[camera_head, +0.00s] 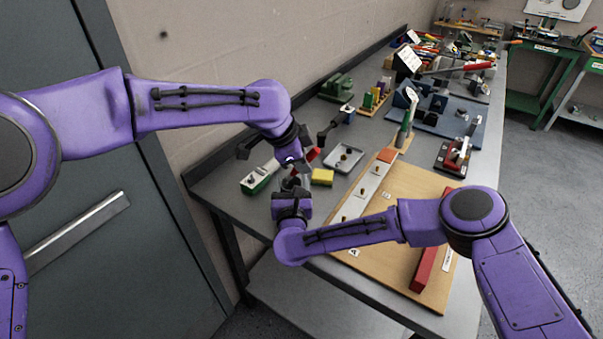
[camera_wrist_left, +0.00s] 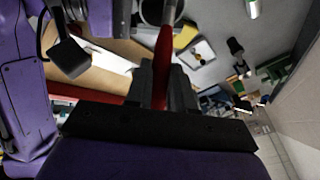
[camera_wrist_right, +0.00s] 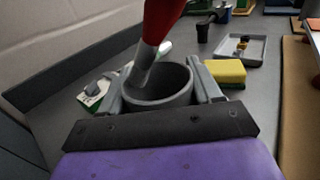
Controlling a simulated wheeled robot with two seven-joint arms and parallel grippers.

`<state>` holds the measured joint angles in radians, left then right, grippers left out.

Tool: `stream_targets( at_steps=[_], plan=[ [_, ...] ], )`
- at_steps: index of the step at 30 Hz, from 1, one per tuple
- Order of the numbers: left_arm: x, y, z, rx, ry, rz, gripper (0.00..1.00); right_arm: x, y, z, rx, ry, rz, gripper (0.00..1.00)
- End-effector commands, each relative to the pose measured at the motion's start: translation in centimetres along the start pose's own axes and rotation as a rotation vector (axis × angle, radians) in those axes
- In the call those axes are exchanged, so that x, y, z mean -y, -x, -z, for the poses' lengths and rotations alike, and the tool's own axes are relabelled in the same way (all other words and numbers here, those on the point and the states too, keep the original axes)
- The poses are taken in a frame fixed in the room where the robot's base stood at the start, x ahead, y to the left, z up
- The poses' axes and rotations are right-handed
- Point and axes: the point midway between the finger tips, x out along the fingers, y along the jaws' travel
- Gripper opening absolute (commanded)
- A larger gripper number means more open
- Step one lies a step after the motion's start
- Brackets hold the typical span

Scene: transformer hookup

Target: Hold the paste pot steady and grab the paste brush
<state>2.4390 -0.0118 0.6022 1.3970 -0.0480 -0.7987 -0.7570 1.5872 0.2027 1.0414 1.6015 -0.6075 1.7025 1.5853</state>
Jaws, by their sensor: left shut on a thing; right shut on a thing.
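The paste brush has a red handle (camera_wrist_left: 164,60) and a silver ferrule (camera_wrist_right: 143,66). My left gripper (camera_wrist_left: 167,88) is shut on the red handle. The grey paste pot (camera_wrist_right: 158,92) sits between the two fingers of my right gripper (camera_wrist_right: 163,85), which is shut on it. The brush stands tilted, with its lower end inside the pot; the bristles are hidden by the pot wall. In the head view, both grippers meet close together above the near left part of the bench, and the pot is mostly hidden there.
A yellow sponge (camera_wrist_right: 225,72) lies just right of the pot. A grey tray (camera_head: 344,157) with small parts is behind it. A green and white item (camera_head: 260,176) lies to the left near the wall. A wooden board (camera_head: 405,190) fills the bench at right.

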Motion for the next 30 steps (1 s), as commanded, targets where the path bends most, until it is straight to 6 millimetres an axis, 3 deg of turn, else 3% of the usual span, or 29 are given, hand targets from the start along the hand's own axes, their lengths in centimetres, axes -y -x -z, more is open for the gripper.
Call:
stream_targets(
  at_steps=[3,7,16,17,19,30],
  plan=[
    [0.9,2.5,1.0,-0.002,0.001,0.004,0.0,0.0,0.0,0.0,0.0,0.0,0.0,0.26],
    [1.5,4.3,1.8,-0.001,0.002,0.002,0.0,0.0,0.0,0.0,0.0,0.0,0.0,0.26],
    [1.6,4.9,2.0,0.0,0.001,0.0,0.0,0.0,0.0,0.0,0.0,0.0,0.0,0.26],
    [1.6,4.9,2.0,0.0,0.002,0.0,0.0,0.0,0.0,0.0,0.0,0.0,0.0,0.7],
    [1.6,4.8,2.0,0.0,0.001,0.0,0.0,0.0,0.0,0.0,0.0,0.0,0.0,0.93],
    [1.6,4.8,2.0,0.0,0.001,0.0,0.0,-0.1,0.7,0.0,0.0,0.0,-0.003,0.93]
  ],
)
